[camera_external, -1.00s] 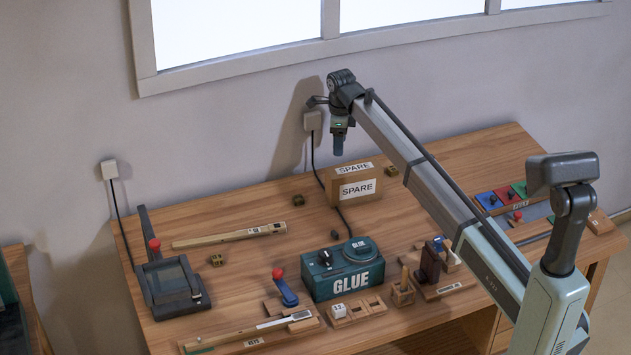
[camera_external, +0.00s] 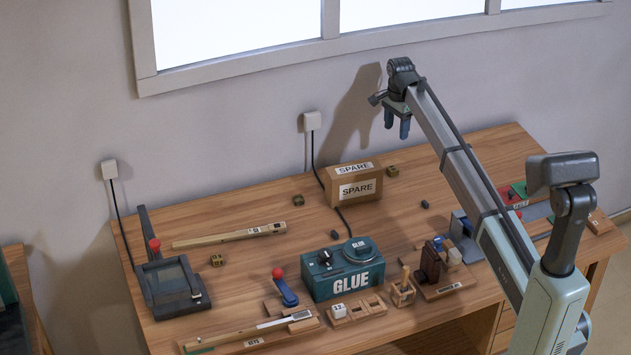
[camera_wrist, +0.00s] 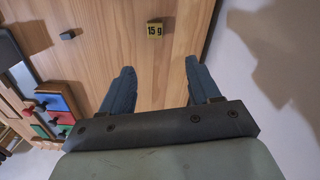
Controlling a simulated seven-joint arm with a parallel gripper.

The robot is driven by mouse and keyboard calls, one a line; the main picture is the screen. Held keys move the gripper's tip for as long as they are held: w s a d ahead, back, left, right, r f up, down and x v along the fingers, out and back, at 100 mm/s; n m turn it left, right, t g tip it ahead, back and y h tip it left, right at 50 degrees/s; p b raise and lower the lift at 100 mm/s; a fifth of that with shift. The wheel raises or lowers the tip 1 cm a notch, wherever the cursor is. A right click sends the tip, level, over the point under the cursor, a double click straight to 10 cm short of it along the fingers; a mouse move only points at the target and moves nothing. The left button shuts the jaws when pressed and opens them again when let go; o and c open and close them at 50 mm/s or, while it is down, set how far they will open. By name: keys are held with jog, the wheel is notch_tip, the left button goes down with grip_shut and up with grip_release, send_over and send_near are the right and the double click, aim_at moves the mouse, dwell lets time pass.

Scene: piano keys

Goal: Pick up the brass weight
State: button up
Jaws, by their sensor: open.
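Several small brass weights stand on the wooden bench. One (camera_external: 392,171) is at the back, right of the SPARE box; another (camera_external: 299,200) is left of that box, and a third (camera_external: 217,260) is farther left. The wrist view shows one brass weight (camera_wrist: 155,30) labelled "15 g", beyond my fingertips and roughly in line with the gap between them. My gripper (camera_external: 397,126) is open and empty, high above the back of the bench. In the wrist view its two blue-grey fingers (camera_wrist: 159,70) are spread apart, touching nothing. Labels on the weights are too small to read in the external view.
The cardboard SPARE box (camera_external: 354,187) stands left of the back-right weight. A small dark block (camera_external: 425,204) lies nearer the front. A teal GLUE box (camera_external: 343,270) and wooden fixtures fill the front. Coloured panels (camera_wrist: 57,98) are at left in the wrist view. The wall is close behind.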

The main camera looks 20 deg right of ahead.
jog(key=n, duration=3.4)
send_over(387, 169)
jog(key=f, duration=0.8)
jog(key=shift+w+d+f, duration=0.15)
jog(key=shift+d+f, duration=0.1)
jog(key=shift+f, duration=0.1)
jog(key=shift+a+f, duration=0.15)
jog(key=shift+f, duration=1.15)
jog(key=shift+a+f, duration=0.15)
jog(key=shift+f, duration=1.15)
